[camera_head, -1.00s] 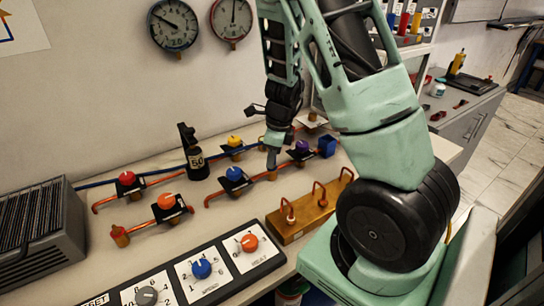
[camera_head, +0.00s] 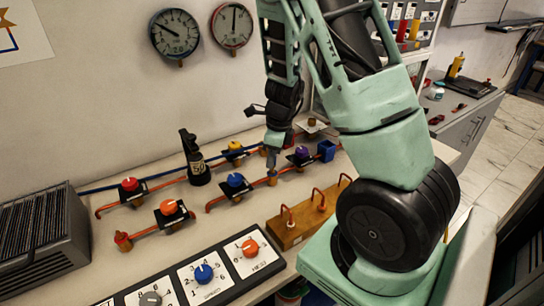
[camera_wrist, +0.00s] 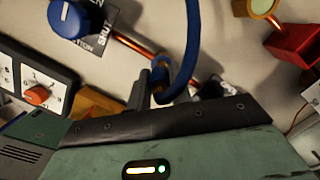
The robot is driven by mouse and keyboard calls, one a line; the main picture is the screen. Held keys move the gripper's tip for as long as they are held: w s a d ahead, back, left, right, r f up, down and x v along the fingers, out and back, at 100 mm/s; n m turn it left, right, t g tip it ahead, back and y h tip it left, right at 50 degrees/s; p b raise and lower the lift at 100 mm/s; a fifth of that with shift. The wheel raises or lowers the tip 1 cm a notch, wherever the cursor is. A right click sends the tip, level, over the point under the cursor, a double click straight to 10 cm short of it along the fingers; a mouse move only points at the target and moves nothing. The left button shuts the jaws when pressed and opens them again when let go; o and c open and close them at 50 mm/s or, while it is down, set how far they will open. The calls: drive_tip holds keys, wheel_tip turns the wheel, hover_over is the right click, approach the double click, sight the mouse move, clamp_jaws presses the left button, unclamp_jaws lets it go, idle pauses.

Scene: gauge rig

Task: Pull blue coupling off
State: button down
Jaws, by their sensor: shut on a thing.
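In the wrist view the blue coupling (camera_wrist: 160,73) shows as a blue ring over a copper-coloured fitting, at the end of a copper pipe (camera_wrist: 128,40). A thick blue hose (camera_wrist: 190,45) loops up beside it. My gripper (camera_wrist: 160,93) is shut on the coupling, its fingers partly hiding it. In the head view my gripper (camera_head: 271,165) points down at the coupling area, where a brass-orange fitting (camera_head: 272,181) shows just below the fingertips. I cannot tell whether the coupling is still seated on the pipe.
A dark bottle (camera_head: 194,160) stands behind.

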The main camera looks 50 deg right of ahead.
drive_tip(key=shift+r+p, duration=1.4)
drive_tip(key=shift+r, duration=0.1)
